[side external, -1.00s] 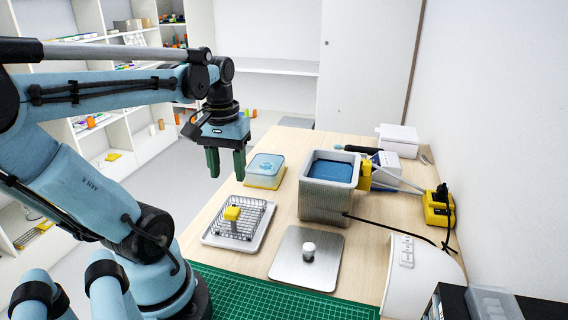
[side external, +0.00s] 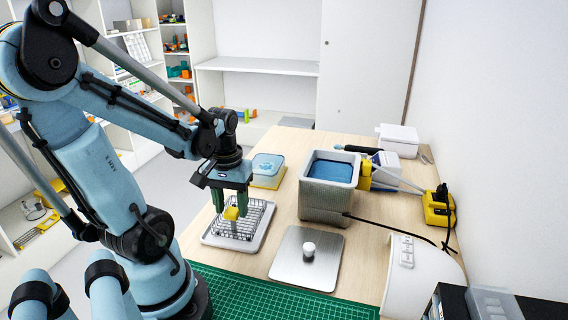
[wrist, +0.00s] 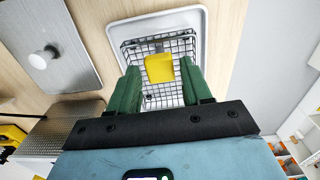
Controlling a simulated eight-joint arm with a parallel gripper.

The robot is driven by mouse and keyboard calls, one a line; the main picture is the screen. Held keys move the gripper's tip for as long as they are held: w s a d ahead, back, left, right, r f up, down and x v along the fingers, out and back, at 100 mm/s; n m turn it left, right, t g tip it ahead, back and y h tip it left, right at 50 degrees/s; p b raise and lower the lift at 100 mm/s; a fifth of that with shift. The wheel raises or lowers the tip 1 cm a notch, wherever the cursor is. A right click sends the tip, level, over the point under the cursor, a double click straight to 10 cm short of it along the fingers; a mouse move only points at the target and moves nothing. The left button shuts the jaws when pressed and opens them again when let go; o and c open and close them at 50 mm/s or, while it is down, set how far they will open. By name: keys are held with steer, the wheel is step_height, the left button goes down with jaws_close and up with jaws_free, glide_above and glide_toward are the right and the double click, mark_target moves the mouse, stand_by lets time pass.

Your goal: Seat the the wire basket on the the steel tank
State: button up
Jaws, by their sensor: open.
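The wire basket (side external: 253,222) sits on a white tray (side external: 212,241) and has a yellow block-shaped grip (side external: 231,214) standing up from it. The steel tank (side external: 325,206), with blue liquid inside its pale rim, stands to the right and farther back. My gripper (side external: 231,207) has green fingers and is open, low over the basket at the yellow grip. In the wrist view the basket (wrist: 183,44) lies ahead of the fingers, and the yellow grip (wrist: 159,68) shows between and just beyond the fingertips. I cannot tell whether the fingers touch it.
A steel lid (side external: 290,262) with a white knob (side external: 309,250) lies right of the tray. A yellow device (side external: 437,208) with cables is at right; one cable runs near the tank. A green mat (side external: 250,295) covers the front.

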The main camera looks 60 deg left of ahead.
steer(key=shift+f, duration=0.25)
steer(key=c, duration=0.9)
steer(key=shift+o, duration=0.2)
step_height(320, 180, up, 11)
stand_by(0.3)
steer(key=w+d+r, duration=0.2)
steer(key=w+r, duration=0.1)
steer(key=w, duration=0.8)
steer(key=w+d+r, duration=0.3)
steer(key=w+r, duration=0.1)
steer(key=w, duration=0.7)
steer(key=shift+w+m, duration=0.3)
